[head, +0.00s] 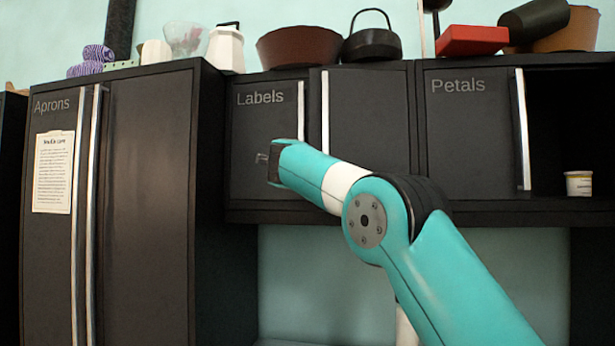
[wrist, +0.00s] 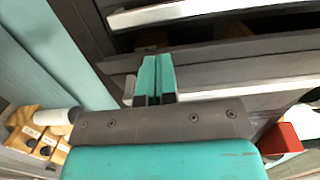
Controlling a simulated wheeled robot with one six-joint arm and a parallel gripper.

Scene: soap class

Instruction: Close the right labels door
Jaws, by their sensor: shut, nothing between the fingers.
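The Labels cabinet hangs on the wall in the middle of the head view. Its left door (head: 262,125) looks flat in the front. Its right door (head: 372,112), with an upright silver handle (head: 325,112), seems to stand slightly forward of the left door, a little ajar. My gripper (head: 262,158) is shut and empty, in front of the left door's lower part; contact cannot be told. In the wrist view my gripper (wrist: 157,70) shows its teal fingers together, near dark door panels and pale handle bars (wrist: 185,12). My arm hides the right door's lower part.
The Petals cabinet door (head: 470,135) is at the right, beside an open dark compartment with a small tub (head: 578,183). A tall Aprons cabinet (head: 150,200) stands at the left. Pots and a red box (head: 472,40) sit on top. Below the Labels cabinet is bare wall.

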